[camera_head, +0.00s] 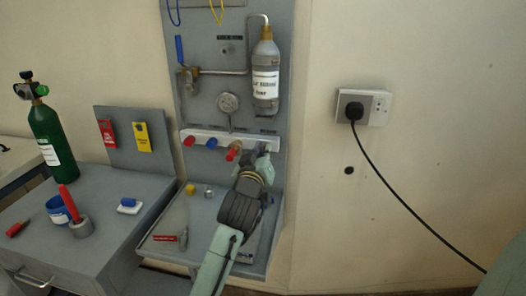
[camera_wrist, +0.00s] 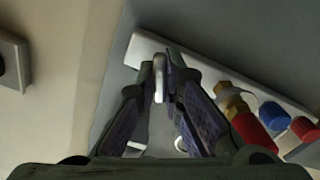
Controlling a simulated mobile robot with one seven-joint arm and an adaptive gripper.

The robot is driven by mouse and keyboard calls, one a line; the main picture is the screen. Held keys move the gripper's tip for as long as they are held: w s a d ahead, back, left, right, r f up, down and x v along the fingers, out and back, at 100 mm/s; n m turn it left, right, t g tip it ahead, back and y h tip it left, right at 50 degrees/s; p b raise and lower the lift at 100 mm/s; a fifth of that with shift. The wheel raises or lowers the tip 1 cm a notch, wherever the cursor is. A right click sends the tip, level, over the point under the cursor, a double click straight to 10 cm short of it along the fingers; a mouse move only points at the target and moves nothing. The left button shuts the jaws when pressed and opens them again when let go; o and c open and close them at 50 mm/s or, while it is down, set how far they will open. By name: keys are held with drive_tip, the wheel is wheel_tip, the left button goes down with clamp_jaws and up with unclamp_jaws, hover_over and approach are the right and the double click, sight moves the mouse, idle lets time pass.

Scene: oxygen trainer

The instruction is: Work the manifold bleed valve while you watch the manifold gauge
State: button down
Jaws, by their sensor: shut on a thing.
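The white manifold bar (camera_head: 222,137) runs across the grey panel, with a round gauge (camera_head: 228,102) above it. The gauge's needle is too small to read. My gripper (camera_head: 262,158) is at the bar's right end, where the label suggests the bleed valve; the arm and fingers mostly hide that valve. In the wrist view my gripper (camera_wrist: 163,85) is shut on a slim pale metal piece (camera_wrist: 160,77), which looks like the valve's handle. Its turn angle cannot be told.
A brass fitting with a red knob (camera_head: 233,151) sits close left of my gripper; a blue knob (camera_head: 211,142) and a red knob (camera_head: 189,141) are further left. A labelled grey bottle (camera_head: 265,75) hangs above. A shelf (camera_head: 205,220) lies below. The right wall has a plugged-in socket (camera_head: 377,106).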

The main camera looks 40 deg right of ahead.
drive_tip(key=m+b, duration=0.1)
drive_tip(key=m, duration=0.1)
drive_tip(key=shift+d+m, duration=0.1)
drive_tip(key=shift+m, duration=1.4)
drive_tip(key=c, duration=1.7)
unclamp_jaws()
drive_tip(key=shift+s, duration=0.1)
drive_tip(key=v, duration=1.2)
